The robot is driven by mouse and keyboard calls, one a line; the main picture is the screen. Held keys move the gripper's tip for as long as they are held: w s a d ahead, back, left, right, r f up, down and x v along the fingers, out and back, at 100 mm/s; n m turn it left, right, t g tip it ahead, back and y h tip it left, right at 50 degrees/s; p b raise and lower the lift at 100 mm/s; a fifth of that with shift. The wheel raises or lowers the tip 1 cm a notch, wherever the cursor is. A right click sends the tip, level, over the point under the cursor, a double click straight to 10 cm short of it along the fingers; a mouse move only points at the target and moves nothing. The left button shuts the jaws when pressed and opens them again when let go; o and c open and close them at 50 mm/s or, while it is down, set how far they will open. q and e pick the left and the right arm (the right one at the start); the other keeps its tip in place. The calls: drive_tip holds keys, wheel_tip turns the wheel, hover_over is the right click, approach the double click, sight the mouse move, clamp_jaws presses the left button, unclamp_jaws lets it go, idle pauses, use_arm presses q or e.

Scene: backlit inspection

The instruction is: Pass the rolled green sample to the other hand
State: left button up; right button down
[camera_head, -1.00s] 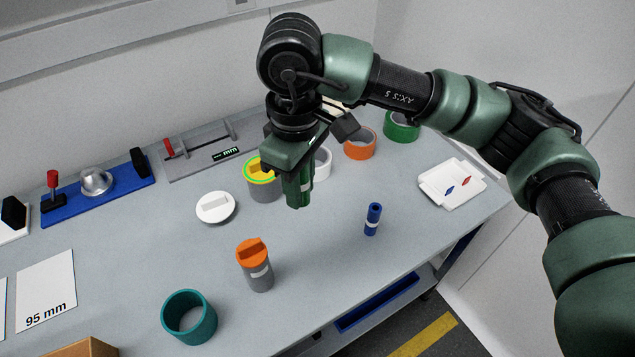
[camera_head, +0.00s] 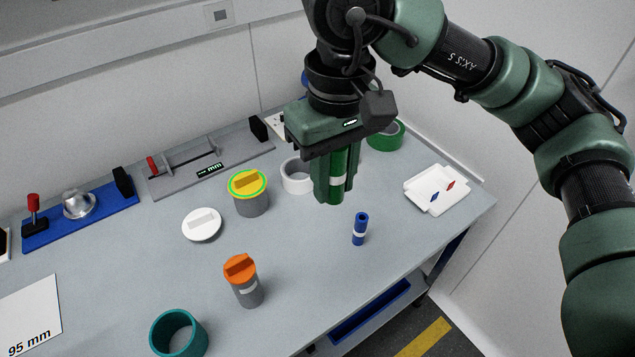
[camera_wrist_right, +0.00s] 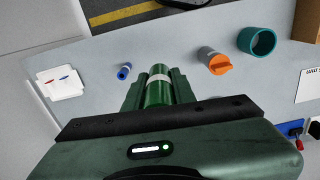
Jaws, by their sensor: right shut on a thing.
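The rolled green sample (camera_head: 338,176) is a dark green upright roll with a pale band around it. My right gripper (camera_head: 335,190) is shut on it and holds it above the table, pointing down. In the right wrist view the green sample (camera_wrist_right: 158,88) sits between the two green fingers of the right gripper (camera_wrist_right: 160,92), with its pale band near the far end. My left gripper is in neither view.
Below on the grey table (camera_head: 300,260) stand a blue roll (camera_head: 360,229), an orange-capped canister (camera_head: 243,282), a yellow-lidded canister (camera_head: 250,195), a white lid (camera_head: 202,225) and a teal ring (camera_head: 179,335). A white tray (camera_head: 437,189) lies at the right. The front middle is clear.

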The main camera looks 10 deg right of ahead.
drive_tip(key=w+a+m, duration=0.4)
drive_tip(key=w+a, duration=0.4)
drive_tip(key=a, duration=0.1)
drive_tip(key=shift+a+m, duration=0.3)
drive_tip(key=shift+a, duration=0.1)
drive_tip(key=shift+s, duration=0.1)
drive_tip(key=s+d+f, duration=0.3)
drive_tip(key=d+f, duration=0.2)
drive_tip(key=d, duration=0.4)
drive_tip(key=s+d+f, duration=0.3)
drive_tip(key=d+f, duration=0.2)
drive_tip(key=d, duration=0.5)
drive_tip(key=shift+n, duration=0.4)
drive_tip(key=shift+r, duration=0.1)
